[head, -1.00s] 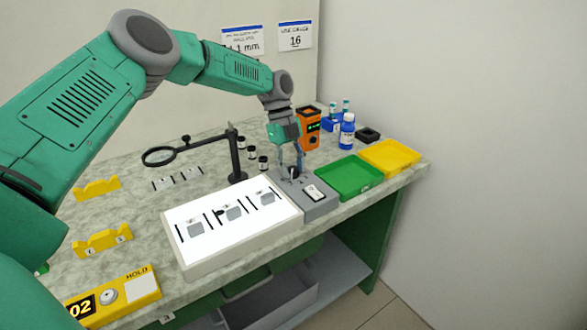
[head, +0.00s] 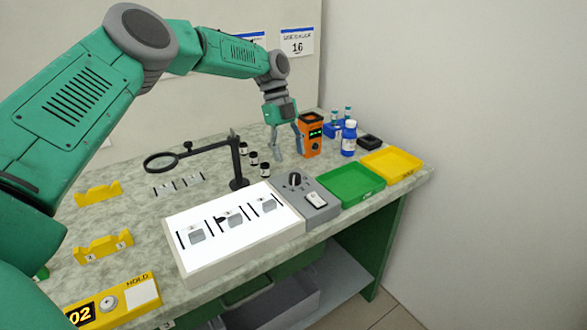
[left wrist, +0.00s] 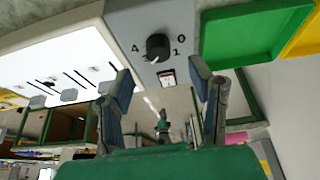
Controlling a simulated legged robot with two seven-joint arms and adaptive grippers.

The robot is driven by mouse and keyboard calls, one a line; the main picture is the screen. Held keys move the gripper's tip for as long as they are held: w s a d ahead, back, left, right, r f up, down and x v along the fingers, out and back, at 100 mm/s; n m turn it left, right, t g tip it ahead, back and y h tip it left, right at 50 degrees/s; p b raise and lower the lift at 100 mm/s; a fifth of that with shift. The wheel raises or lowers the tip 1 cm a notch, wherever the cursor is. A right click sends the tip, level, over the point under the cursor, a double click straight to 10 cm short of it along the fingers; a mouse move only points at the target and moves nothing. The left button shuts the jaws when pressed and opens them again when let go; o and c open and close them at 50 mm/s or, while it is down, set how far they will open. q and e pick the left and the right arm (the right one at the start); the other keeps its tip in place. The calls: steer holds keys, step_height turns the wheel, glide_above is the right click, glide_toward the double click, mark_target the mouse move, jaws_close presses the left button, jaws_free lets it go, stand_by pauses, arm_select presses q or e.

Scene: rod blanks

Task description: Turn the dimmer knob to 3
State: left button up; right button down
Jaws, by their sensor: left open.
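The black dimmer knob (head: 295,179) stands on a grey control box (head: 325,212) at the right end of the lit white panel (head: 240,242). It also shows in the left wrist view (left wrist: 158,46), with the digits 4, 0 and 1 readable around it; the marks at its lower left are partly covered. I cannot tell which digit it points at. My left gripper (head: 288,153) is open and empty, above and behind the knob, apart from it. In the left wrist view its two fingers (left wrist: 160,82) are spread, below the knob in the picture.
A green tray (head: 350,198) and a yellow tray (head: 391,178) lie to the right. An orange device (head: 310,146) stands close to my left gripper. A magnifier stand (head: 237,165) and small bottles (head: 264,168) stand left of it.

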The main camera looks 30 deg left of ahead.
arm_select(q)
steer(key=v, duration=0.5)
steer(key=shift+w+a+r, duration=0.15)
steer(key=shift+a+r, duration=0.05)
steer(key=shift+a, duration=0.05)
